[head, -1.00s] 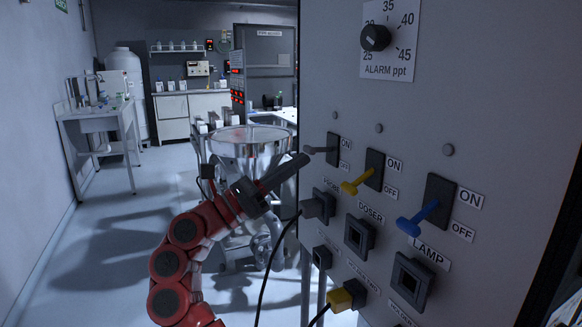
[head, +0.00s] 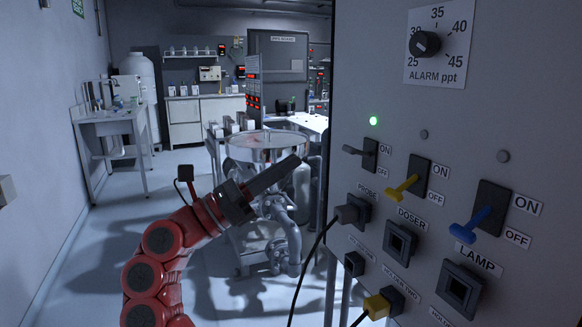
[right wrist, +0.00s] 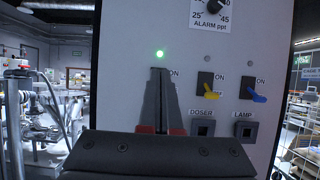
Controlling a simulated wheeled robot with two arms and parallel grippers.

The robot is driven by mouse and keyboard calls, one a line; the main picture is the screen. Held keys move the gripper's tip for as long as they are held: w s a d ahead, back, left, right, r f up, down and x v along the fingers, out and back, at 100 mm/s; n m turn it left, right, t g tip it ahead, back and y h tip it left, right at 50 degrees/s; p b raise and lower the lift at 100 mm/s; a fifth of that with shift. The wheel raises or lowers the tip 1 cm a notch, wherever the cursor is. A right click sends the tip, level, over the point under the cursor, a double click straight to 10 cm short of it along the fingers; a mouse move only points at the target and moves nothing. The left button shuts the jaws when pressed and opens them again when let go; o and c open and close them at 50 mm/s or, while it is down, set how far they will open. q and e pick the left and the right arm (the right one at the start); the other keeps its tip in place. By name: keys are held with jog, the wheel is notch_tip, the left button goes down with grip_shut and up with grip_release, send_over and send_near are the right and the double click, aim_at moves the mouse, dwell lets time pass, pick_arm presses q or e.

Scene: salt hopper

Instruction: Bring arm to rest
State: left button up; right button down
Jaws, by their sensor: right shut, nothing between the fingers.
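My red right arm rises from the bottom left in the head view. Its right gripper (head: 297,161) is shut and empty, its dark fingers pointing up and right, apart from the panel's switches. In the right wrist view the shut fingers (right wrist: 160,73) stand upright before the grey panel and hide the probe switch. In the head view the grey-lever probe switch (head: 352,150) shows below a lit green lamp (head: 373,121). The yellow lever (head: 401,189) and blue lever (head: 468,228) tilt down, with unlit lamps above. My left gripper is not in view.
The panel (head: 375,60) fills the right side. A black plug (head: 348,214) and a yellow plug (head: 377,307) with cables sit in its sockets. A steel hopper (head: 262,145) stands behind my gripper. Open floor (head: 130,240) lies to the left.

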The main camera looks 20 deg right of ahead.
jog(key=shift+a, duration=0.4)
